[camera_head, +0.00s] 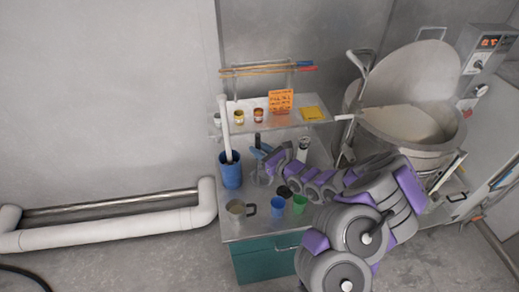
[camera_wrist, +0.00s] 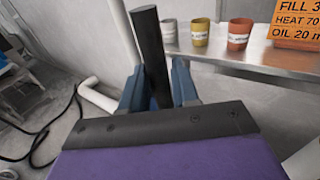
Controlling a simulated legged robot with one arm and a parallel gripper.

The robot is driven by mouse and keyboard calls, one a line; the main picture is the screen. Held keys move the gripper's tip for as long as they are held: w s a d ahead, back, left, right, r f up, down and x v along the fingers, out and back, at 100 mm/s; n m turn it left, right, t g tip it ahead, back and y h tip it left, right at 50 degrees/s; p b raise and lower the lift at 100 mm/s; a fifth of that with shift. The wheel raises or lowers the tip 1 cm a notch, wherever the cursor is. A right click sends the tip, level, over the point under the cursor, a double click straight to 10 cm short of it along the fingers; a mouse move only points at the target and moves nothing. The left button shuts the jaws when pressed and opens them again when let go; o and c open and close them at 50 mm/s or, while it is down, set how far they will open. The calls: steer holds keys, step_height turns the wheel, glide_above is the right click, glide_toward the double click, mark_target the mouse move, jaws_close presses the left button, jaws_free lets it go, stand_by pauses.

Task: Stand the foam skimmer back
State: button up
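My gripper (camera_wrist: 158,92) is shut around a dark upright handle, which I take to be the foam skimmer (camera_wrist: 150,40). The handle rises between the two blue-grey fingers, slightly tilted. In the head view my gripper (camera_head: 262,156) is over the left part of the bench, right of a tall blue bin (camera_head: 231,176). A dark handle tip (camera_head: 257,139) shows above it, and something grey hangs below. The skimmer's lower end is too small and covered to make out clearly.
A grey mug (camera_head: 237,208), a blue cup (camera_head: 278,208) and a green cup (camera_head: 299,205) stand along the bench's front. Small pots (camera_head: 239,117) and an orange sign (camera_head: 281,101) are on the shelf above. A large drum (camera_head: 408,125) stands right.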

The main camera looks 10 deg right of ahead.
steer(key=o, duration=0.4)
steer(key=shift+c, duration=0.2)
steer(key=f+p+v, duration=0.1)
steer(key=p+v, duration=0.1)
steer(key=v, duration=1.5)
steer(key=shift+s+r, duration=0.2)
steer(key=shift+r, duration=0.2)
